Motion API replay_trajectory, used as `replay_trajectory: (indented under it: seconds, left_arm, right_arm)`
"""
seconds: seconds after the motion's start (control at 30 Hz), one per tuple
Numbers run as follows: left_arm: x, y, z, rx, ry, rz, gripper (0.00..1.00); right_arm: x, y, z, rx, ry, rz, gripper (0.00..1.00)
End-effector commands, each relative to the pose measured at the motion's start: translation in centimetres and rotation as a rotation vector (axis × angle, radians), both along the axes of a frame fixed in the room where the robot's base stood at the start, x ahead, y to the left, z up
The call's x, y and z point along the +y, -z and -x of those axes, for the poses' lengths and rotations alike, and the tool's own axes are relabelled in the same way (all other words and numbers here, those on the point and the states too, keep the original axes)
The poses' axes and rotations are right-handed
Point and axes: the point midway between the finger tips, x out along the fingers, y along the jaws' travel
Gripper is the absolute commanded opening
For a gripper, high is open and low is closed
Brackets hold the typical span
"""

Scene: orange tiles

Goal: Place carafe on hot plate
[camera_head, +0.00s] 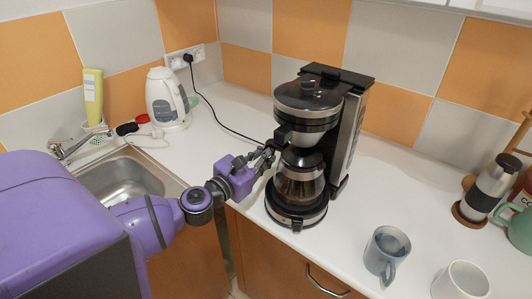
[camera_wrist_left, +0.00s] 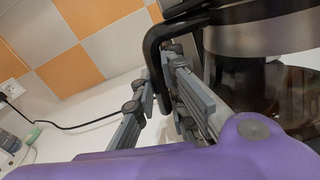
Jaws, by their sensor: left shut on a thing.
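The glass carafe (camera_head: 300,187), with dark contents and a black handle, sits upright in the coffee maker (camera_head: 352,125). It is under the brewing head and over the round hot plate (camera_head: 300,219). I cannot tell for sure whether its base rests on the plate. My left gripper (camera_head: 270,157) reaches in from the left and is shut on the carafe handle. In the left wrist view the gripper fingers (camera_wrist_left: 165,92) are around the black handle (camera_wrist_left: 152,48), beside the carafe's glass (camera_wrist_left: 275,95). My right gripper is not in view.
A grey-blue mug (camera_head: 386,254) and a white mug (camera_head: 461,281) stand on the counter at the front right. A French press (camera_head: 490,189) and a green mug (camera_head: 520,229) are at the far right. A kettle (camera_head: 166,100) and sink (camera_head: 125,176) are on the left.

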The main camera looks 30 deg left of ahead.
Motion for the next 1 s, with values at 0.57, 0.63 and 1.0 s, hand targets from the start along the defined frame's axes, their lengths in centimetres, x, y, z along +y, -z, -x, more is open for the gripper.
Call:
replay_trajectory:
  seconds: [0.57, 0.63, 1.0]
  left_arm:
    - [0.0, -0.2, 0.2, 0.001, -0.001, 0.000, 0.30]
    - [0.1, 0.0, 1.0, 0.004, -0.002, 0.002, 0.30]
    - [0.8, 0.1, 8.2, 0.007, -0.004, 0.002, 0.30]
  right_arm:
    - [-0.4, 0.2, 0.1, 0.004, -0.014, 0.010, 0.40]
    - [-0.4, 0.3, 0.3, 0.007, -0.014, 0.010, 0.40]
    - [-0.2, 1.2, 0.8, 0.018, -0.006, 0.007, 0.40]
